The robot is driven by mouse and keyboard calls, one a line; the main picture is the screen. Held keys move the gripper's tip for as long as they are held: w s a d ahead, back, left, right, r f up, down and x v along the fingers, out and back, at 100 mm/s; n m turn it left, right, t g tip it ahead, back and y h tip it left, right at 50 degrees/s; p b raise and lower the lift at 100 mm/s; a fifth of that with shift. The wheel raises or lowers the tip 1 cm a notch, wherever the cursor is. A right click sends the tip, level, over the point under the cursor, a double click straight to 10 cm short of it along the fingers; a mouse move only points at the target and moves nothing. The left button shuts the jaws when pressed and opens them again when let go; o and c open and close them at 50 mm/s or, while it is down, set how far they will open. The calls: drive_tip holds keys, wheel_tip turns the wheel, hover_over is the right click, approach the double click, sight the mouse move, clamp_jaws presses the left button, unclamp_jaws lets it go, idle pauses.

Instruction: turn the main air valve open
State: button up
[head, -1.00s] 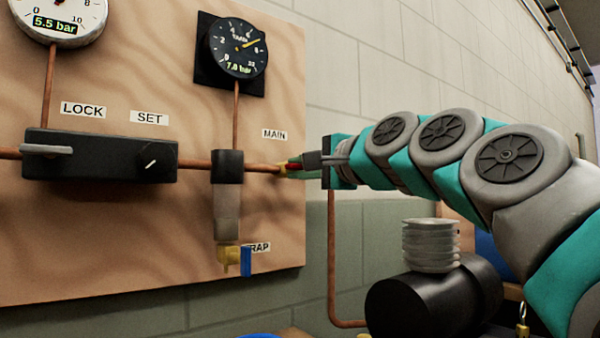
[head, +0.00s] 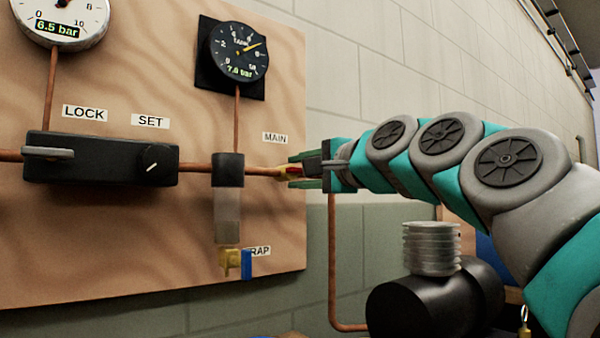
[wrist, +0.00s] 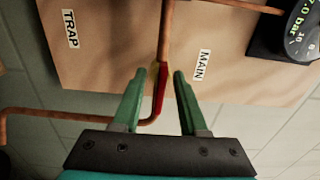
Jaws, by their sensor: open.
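The main air valve is a brass body (head: 281,171) with a red lever (head: 293,170) on the copper pipe below the MAIN label (head: 275,138). In the wrist view the red lever (wrist: 160,92) lies roughly in line with the pipe. My gripper (head: 291,171) is at the lever, its green fingers spread above and below it. In the wrist view my gripper (wrist: 159,74) is open, with the lever between the fingers and a gap on the right side. The left finger is close to the lever; I cannot tell if they touch.
The left gauge (head: 58,22) reads 6.5 bar and the tank gauge (head: 239,49) about 7.0 bar. A black regulator block (head: 100,159) has a grey lock lever and a set knob. A trap valve (head: 236,263) with a blue handle hangs below. A black cylinder (head: 420,300) stands under my arm.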

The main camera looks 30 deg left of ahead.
drive_tip(key=shift+d, duration=0.15)
drive_tip(key=v, duration=0.7)
drive_tip(key=shift+s+d+b, duration=0.2)
drive_tip(key=shift+d+b, duration=0.05)
drive_tip(key=shift+b, duration=0.1)
